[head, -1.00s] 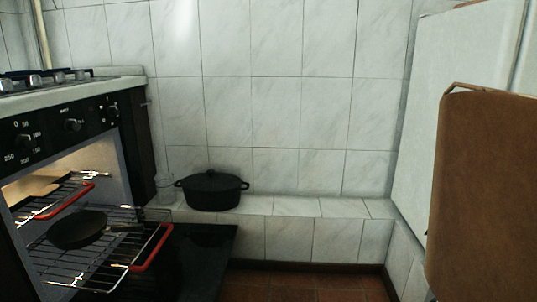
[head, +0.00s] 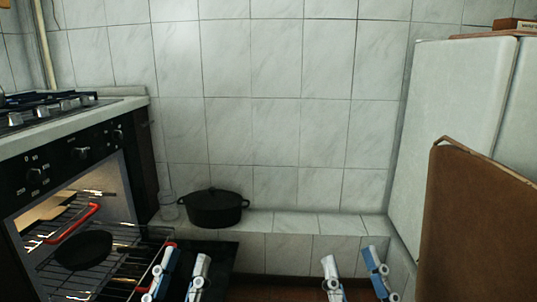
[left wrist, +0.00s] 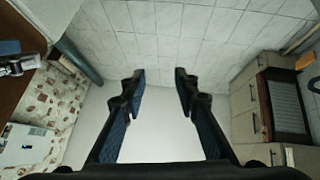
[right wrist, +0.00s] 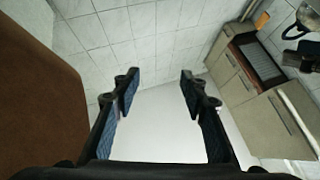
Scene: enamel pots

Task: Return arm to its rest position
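My left gripper (head: 181,268) shows at the bottom of the head view, in front of the dark open oven door. Its fingers point up and stand apart, with nothing between them. They also stand apart in the left wrist view (left wrist: 160,82). My right gripper (head: 353,265) shows at the bottom right of the head view, in front of the tiled ledge. Its fingers are apart and empty, as in the right wrist view (right wrist: 160,85). Neither gripper appears to touch anything.
The stove's open oven (head: 64,172) stands at left, with a black pan (head: 83,250) on a rack with red-edged handles. A black lidded pot (head: 214,209) and a glass (head: 168,206) stand on the tiled ledge (head: 290,222). A brown panel (head: 470,230) stands at right before the white fridge (head: 455,110).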

